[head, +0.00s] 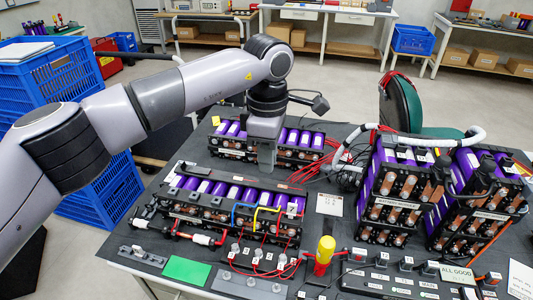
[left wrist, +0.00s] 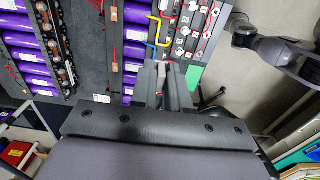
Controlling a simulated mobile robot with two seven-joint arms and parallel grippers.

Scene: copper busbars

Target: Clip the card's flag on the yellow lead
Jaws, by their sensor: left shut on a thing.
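My left gripper (head: 266,158) hangs over the black bench, just behind the front battery pack and in front of the rear one. In the left wrist view its grey fingers (left wrist: 170,75) are shut on a small pale reddish piece, probably the flag, mostly hidden between them. The yellow lead (head: 256,218) arches over the front pack's near side, right of the blue lead. The yellow lead also shows in the left wrist view (left wrist: 155,43), beyond the fingertips and apart from them. A white printed card (head: 330,204) lies right of the front pack. My right gripper is out of view.
A green mat (head: 187,270) and a grey terminal strip (head: 248,284) lie at the front. A yellow-and-red screwdriver (head: 323,256) stands near the front edge.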

